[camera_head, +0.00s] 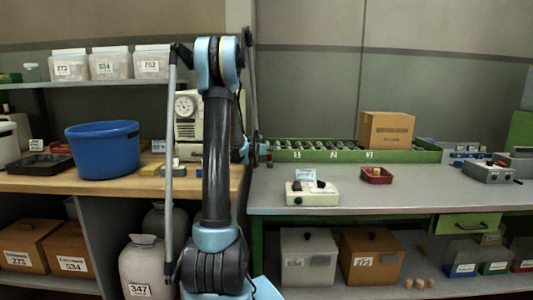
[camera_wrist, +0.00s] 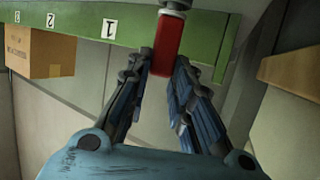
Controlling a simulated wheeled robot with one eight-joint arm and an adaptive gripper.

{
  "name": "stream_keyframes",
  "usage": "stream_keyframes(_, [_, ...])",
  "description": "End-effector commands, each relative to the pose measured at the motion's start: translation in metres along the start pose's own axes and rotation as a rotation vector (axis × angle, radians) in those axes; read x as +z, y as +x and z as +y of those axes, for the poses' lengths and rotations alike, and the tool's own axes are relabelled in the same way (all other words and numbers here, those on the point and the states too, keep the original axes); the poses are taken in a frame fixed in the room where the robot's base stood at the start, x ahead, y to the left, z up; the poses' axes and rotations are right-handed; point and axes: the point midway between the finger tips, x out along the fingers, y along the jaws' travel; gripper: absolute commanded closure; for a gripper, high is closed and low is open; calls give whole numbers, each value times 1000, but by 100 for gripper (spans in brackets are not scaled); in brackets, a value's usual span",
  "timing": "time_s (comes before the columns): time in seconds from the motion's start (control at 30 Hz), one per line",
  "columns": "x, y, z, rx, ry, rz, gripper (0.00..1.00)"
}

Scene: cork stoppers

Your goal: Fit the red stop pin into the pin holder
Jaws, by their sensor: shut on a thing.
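The red stop pin (camera_wrist: 166,48) is a red bar between the fingertips of my gripper (camera_wrist: 163,72) in the wrist view. My gripper is shut on the pin. In the head view my gripper (camera_head: 262,150) is small, partly behind my arm, at the left end of the green roller rack (camera_head: 430,156). A bit of red shows by it. I cannot tell which part is the pin holder, or whether the pin touches the rack.
A cardboard box (camera_head: 387,130) stands on the rack's right part. A white switch box (camera_head: 312,194) and a red tray (camera_head: 377,175) lie on the grey bench (camera_head: 420,193). A blue tub (camera_head: 102,150) stands on the wooden bench at left.

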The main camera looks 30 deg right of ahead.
Motion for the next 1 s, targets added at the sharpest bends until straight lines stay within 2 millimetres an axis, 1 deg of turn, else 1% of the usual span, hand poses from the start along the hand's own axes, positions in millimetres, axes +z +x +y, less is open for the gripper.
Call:
stream_keyframes(0.47, [6, 2, 0, 0, 0, 0, 100])
stream_keyframes(0.5, [6, 2, 0, 0, 0, 0, 74])
stream_keyframes(0.6, [6, 2, 0, 0, 0, 0, 56])
stream_keyframes(0.87, [6, 2, 0, 0, 0, 0, 56])
stream_keyframes(1.0, [6, -1, 0, 0, 0, 0, 56])
